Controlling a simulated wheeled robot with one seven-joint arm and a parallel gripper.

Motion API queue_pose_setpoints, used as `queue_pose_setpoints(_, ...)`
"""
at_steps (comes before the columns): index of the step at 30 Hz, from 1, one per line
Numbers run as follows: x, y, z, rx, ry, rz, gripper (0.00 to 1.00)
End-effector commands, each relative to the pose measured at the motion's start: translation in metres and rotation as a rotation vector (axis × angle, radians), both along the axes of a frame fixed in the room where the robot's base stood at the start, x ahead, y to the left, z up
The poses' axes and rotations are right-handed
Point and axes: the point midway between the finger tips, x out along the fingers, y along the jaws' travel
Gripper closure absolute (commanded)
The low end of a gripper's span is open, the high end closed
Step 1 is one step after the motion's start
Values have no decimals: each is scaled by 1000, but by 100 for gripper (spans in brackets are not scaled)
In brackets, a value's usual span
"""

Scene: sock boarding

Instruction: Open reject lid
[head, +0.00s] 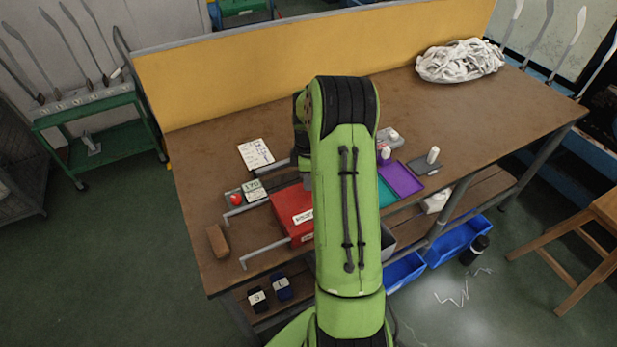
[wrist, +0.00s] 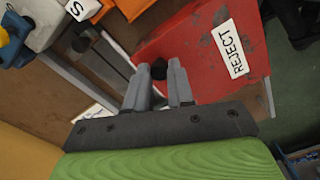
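The red reject lid (wrist: 200,45) fills the upper right of the wrist view, with a white REJECT label (wrist: 231,48) on it. A small dark knob (wrist: 158,69) shows at the lid's left part. My gripper (wrist: 159,66) has its two grey fingers on either side of this knob, close against it with little gap. In the head view the red box (head: 286,205) stands at the front of the brown table, its lid looking flat. My green arm hides the box's right side and my gripper there.
Grey metal boards (head: 262,255) stick out at the table's front left, beside the box. A brown block (head: 217,241) lies left of them. Purple (head: 402,179) and teal trays lie right of my arm. A white sock pile (head: 459,60) is at the far right.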

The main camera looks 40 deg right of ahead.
Motion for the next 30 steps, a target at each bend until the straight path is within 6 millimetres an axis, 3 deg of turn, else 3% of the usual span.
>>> queue_pose_setpoints(1,0,0,0,-1,-1,0,90)
queue_pose_setpoints(3,0,0,0,-1,-1,0,100)
queue_pose_setpoints(14,3,8,0,-1,-1,3,100)
queue_pose_setpoints(24,28,93,1,-1,-3,7,100)
queue_pose_setpoints(30,36,119,1,-1,-4,3,100)
